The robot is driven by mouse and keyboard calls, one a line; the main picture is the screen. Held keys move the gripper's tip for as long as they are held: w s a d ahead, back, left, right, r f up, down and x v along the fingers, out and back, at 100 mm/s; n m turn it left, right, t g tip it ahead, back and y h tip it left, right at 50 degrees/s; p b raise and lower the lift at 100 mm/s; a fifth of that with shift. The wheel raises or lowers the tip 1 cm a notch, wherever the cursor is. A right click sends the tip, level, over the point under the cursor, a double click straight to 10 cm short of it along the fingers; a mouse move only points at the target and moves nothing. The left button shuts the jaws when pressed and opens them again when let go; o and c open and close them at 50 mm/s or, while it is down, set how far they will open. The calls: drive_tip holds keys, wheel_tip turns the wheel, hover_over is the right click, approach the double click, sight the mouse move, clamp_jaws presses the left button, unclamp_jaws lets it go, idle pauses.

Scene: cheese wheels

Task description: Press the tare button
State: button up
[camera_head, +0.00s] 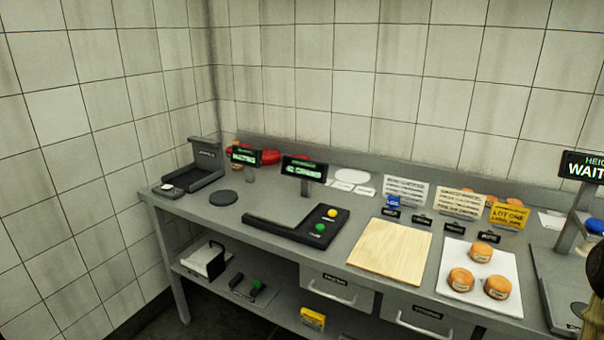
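A scale (280,222) with a flat grey plate stands left of the middle of the bench. Its dark panel carries a yellow button (331,213) and a green button (320,229); their labels are too small to read, so I cannot tell which is tare. A display (304,169) with green text stands on a post behind the plate. A blue button (595,226) shows at the right edge by another display (583,167) reading "WAIT...", cut off. My gripper is not clearly in view; a dark shape at the right edge may be part of my arm.
A wooden board (391,250) lies right of the scale. A white tray (455,259) with three orange cheese wheels (480,252) is farther right. Upright cards (405,190) and a yellow sign (508,216) stand behind. A grey device (196,167) stands at the far left.

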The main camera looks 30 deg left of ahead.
clamp_jaws()
idle(1.4)
